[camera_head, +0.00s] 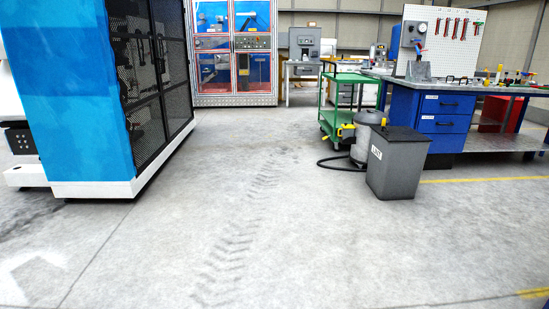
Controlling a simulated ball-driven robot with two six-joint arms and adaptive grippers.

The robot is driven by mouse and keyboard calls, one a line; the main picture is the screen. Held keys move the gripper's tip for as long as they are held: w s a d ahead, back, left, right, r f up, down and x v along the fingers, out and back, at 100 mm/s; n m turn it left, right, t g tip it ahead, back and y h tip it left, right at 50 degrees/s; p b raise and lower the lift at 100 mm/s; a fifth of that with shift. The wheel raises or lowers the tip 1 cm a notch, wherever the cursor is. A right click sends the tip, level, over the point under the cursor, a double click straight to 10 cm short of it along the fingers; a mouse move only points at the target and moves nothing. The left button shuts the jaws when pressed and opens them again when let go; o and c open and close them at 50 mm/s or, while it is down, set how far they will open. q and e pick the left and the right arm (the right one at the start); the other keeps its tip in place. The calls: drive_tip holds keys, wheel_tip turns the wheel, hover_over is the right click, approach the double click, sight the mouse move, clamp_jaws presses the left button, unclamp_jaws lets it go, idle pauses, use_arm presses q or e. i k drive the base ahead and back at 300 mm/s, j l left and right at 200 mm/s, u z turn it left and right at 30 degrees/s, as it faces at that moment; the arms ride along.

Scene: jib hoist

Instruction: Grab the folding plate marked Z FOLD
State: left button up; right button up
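I cannot make out a folding plate marked Z FOLD in the head view. The workbench (480,141) at the right has a blue drawer unit (443,122) and several small tools and parts on its top, too small to identify. Neither of my grippers shows in the view.
A large blue and black mesh cabinet (70,90) stands at the left. A grey bin (397,165), a vacuum-like drum (364,140) with a hose, and a green cart (343,118) stand before the bench. The concrete floor (250,200) is clear in the middle.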

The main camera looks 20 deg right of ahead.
sight(451, 78)
drive_tip(key=i+l+z, duration=0.2)
drive_tip(key=l+z, duration=0.2)
drive_tip(key=i+l+z, duration=0.2)
drive_tip(key=z, duration=0.15)
drive_tip(key=i+l+z, duration=0.25)
drive_tip(key=z, duration=0.15)
drive_tip(key=i+l+z, duration=0.15)
drive_tip(key=i+z, duration=0.25)
drive_tip(key=i+l+z, duration=0.1)
drive_tip(key=i+z, duration=0.25)
drive_tip(key=i, duration=3.8)
